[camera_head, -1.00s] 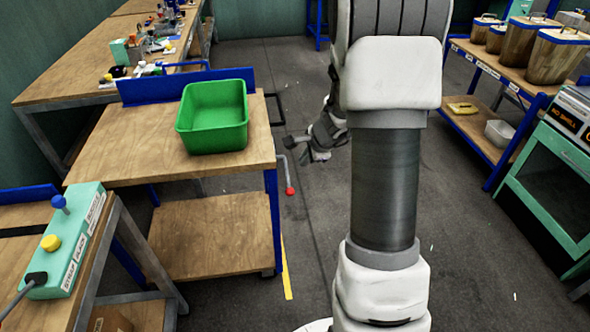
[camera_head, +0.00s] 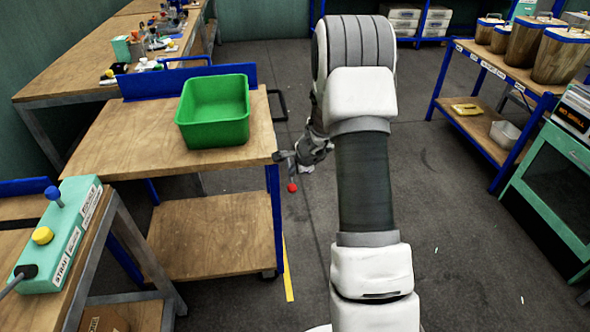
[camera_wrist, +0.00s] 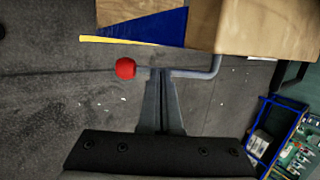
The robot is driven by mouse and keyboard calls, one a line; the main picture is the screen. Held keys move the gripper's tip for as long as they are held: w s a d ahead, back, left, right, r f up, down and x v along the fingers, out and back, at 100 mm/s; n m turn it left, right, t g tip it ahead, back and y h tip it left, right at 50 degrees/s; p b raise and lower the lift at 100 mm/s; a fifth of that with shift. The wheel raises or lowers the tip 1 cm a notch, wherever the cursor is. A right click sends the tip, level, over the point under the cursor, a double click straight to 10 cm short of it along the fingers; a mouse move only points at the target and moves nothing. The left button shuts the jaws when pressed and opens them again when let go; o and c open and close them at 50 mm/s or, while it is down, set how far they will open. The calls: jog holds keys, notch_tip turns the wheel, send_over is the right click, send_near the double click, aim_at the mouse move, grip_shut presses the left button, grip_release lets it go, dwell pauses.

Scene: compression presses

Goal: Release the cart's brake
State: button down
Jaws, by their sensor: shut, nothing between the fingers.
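The cart (camera_head: 120,160) has a wooden top, a lower shelf and blue legs. Its brake lever is a bent grey rod (camera_wrist: 195,74) with a red knob (camera_head: 292,187), sticking out from the cart's right side. In the wrist view the red knob (camera_wrist: 125,68) is left of my fingertips. My gripper (camera_head: 278,157) is beside the cart's right edge, above the knob in the head view. Its fingers (camera_wrist: 160,73) are shut and empty, their tips overlapping the rod between knob and bend. I cannot tell whether they touch it.
A green bin (camera_head: 213,112) stands on the cart top. A control box (camera_head: 62,232) sits on the bench at the lower left. A shelf (camera_head: 490,75) with containers and a green machine (camera_head: 550,190) stand at the right. The floor (camera_head: 420,160) between is clear.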

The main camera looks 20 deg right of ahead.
jog(key=shift+f, duration=0.15)
jog(key=d+b+x, duration=0.1)
jog(key=b+x, duration=0.5)
jog(key=x, duration=0.2)
jog(key=shift+w+d, duration=0.2)
jog(key=shift+d, duration=0.2)
dwell(0.6)
dwell(0.3)
jog(key=shift+s, duration=0.1)
dwell(0.4)
